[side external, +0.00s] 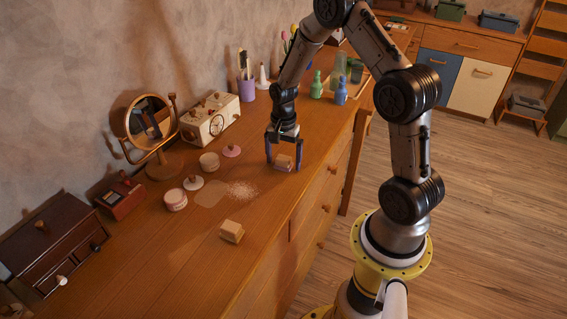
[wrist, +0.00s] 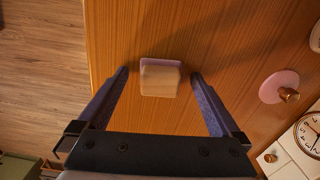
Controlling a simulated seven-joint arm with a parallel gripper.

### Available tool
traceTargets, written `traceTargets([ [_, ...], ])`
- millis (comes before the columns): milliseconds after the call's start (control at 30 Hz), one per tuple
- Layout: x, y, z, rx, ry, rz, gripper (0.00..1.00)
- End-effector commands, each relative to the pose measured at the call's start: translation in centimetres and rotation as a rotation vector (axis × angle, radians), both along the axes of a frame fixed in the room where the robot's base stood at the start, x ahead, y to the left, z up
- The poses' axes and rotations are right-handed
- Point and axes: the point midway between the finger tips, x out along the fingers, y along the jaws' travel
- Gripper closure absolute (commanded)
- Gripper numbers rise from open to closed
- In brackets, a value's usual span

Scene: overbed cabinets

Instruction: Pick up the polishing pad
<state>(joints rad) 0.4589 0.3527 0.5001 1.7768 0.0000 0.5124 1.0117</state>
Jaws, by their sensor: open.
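A small block with a pale wooden top and a purple-pink base, which looks like the polishing pad (side external: 283,162), lies on the wooden dresser top (side external: 190,262). My gripper (side external: 284,168) is over it, pointing down, with one finger on each side. In the wrist view the pad (wrist: 160,79) sits between the fingertips of my gripper (wrist: 160,74), with a gap to each finger. The jaws are open and hold nothing. Whether the fingertips touch the dresser top is unclear.
A similar wooden block (side external: 231,231) lies nearer the camera, by a pale powder patch (side external: 241,191). A pink lid with a knob (side external: 231,151) and round tins (side external: 209,161) lie left of my gripper. A mirror (side external: 149,122) and clock box (side external: 212,118) stand by the wall.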

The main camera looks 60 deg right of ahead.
Motion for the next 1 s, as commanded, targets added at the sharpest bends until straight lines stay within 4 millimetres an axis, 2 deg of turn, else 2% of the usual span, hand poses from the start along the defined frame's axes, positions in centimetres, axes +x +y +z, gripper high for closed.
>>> traceTargets([
  [33, 0.0, 0.0, 0.0, 0.0, 0.0, 0.0, 0.05],
  [67, 0.0, 0.0, 0.0, 0.0, 0.0, 0.0, 0.11],
  [500, 0.0, 0.0, 0.1, 0.0, 0.0, 0.0, 0.9],
  [800, 0.0, 0.0, 0.3, -0.001, -0.001, 0.0, 0.9],
  [1000, 0.1, -0.1, 1.8, -0.003, -0.004, 0.0, 0.9],
])
